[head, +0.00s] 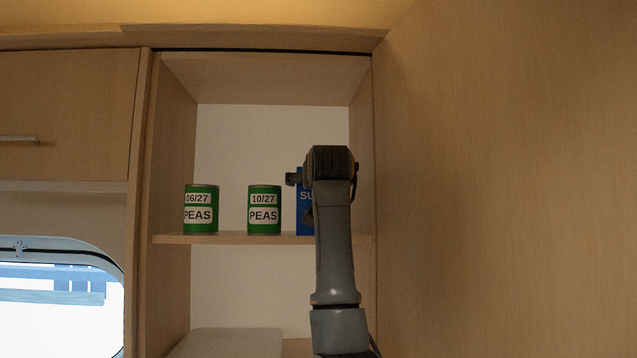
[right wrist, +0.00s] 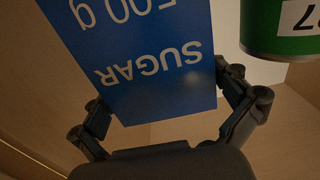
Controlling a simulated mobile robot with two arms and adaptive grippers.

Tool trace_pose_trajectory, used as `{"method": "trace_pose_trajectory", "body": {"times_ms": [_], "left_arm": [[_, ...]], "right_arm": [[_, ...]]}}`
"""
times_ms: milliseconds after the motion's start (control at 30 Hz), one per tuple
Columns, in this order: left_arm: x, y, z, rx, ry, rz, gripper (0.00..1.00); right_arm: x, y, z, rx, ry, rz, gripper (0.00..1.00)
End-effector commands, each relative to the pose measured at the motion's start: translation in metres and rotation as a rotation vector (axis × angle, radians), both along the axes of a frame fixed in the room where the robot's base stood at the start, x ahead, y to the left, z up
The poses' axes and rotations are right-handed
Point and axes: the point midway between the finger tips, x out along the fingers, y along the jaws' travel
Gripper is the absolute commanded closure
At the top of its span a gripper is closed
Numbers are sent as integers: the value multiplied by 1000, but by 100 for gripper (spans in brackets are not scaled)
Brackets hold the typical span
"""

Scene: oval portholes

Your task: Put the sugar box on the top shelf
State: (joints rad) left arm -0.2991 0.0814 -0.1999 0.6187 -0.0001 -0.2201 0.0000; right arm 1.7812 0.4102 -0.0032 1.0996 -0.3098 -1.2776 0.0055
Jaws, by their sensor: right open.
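The blue sugar box (head: 303,222) stands on the shelf (head: 225,239) of the open cupboard, right of two green pea cans. Much of it is hidden behind my right arm in the head view. In the right wrist view the sugar box (right wrist: 150,60) appears upside down, with its lettering facing the camera. My right gripper (right wrist: 163,95) is open, with one finger on each side of the box. I cannot tell whether the fingers touch it. My left gripper is not in view.
One pea can (head: 201,216) marked 06/27 stands near the cupboard's left wall. Another pea can (head: 265,216) marked 10/27 stands close to the box's left. A large wooden panel (head: 500,180) bounds the right. A pale object (head: 228,343) lies below the shelf.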

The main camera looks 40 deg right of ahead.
Motion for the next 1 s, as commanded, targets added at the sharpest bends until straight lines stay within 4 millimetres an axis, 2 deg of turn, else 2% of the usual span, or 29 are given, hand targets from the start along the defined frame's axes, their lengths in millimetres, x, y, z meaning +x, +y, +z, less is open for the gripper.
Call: {"method": "trace_pose_trajectory", "body": {"times_ms": [133,267,500,700,1000], "left_arm": [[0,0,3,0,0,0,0],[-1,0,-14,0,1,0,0],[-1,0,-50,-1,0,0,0],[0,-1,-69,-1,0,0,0],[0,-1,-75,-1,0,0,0]], "right_arm": [[0,0,4,-1,-1,0,0],[-11,10,-1,-2,-4,1,0],[-51,44,-4,-2,-6,2,0],[-79,67,-1,-2,-4,1,0],[-92,78,2,0,0,1,0]]}}
